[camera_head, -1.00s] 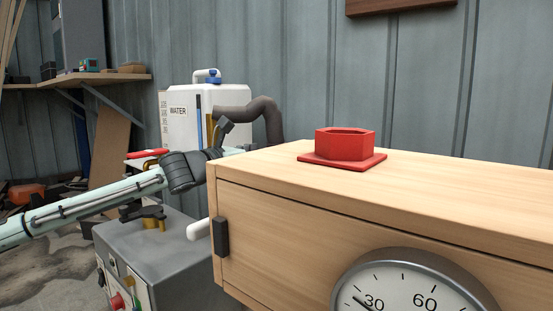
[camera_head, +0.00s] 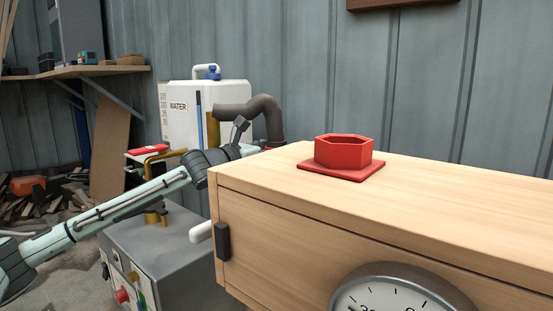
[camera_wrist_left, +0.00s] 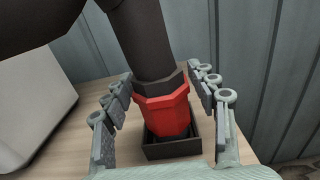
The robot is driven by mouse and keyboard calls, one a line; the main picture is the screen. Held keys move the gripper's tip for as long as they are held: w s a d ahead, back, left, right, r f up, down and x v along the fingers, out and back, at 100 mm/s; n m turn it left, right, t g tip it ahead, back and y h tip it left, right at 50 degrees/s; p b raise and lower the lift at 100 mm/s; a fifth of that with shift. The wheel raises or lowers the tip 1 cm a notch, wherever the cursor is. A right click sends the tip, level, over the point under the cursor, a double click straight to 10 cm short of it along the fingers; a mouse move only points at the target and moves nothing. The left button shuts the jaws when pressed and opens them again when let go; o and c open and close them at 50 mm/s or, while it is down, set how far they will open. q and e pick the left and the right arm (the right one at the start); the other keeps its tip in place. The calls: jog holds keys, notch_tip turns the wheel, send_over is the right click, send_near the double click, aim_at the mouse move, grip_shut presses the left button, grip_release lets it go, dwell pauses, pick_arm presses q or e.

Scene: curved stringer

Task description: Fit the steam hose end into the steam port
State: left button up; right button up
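The steam port, a red hexagonal socket on a square red flange (camera_head: 343,155), sits empty on top of the wooden steam box (camera_head: 440,195). The dark steam hose (camera_head: 262,108) arches beside the water tank and drops behind the box. In the left wrist view the hose (camera_wrist_left: 143,38) ends in a red hexagonal hose end (camera_wrist_left: 163,112), which stands in a dark square holder (camera_wrist_left: 172,150). My left gripper (camera_wrist_left: 165,100) is open, with its fingers on both sides of the hose end and gaps visible. In the head view the left gripper (camera_head: 258,149) is partly hidden. My right gripper is out of view.
A white water tank (camera_head: 232,108) stands behind my left arm. A grey machine (camera_head: 165,255) stands below it, left of the box. A round gauge (camera_head: 395,295) is on the box front. The box top around the port is clear.

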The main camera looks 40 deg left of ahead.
pick_arm(q)
jog(key=shift+r, duration=0.1)
jog(key=c, duration=0.9)
